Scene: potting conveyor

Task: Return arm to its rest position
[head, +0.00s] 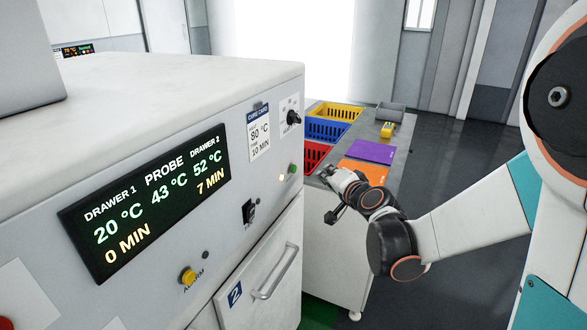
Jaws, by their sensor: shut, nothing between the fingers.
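My arm reaches in from the right side of the head view, bent at a black joint. My gripper (333,197) is at its end, beside the right end of the white oven's front and in front of the bench. The fingers look small and dark, held together, with nothing seen between them. The gripper appears apart from the oven front and its drawer handle (276,273).
The white oven (160,80) fills the left, its display (150,200) lit. Behind my gripper, a grey bench (400,135) carries yellow (340,112), blue (327,129) and red (314,155) bins, purple (372,151) and orange (363,172) mats. Dark floor (450,170) right of it is open.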

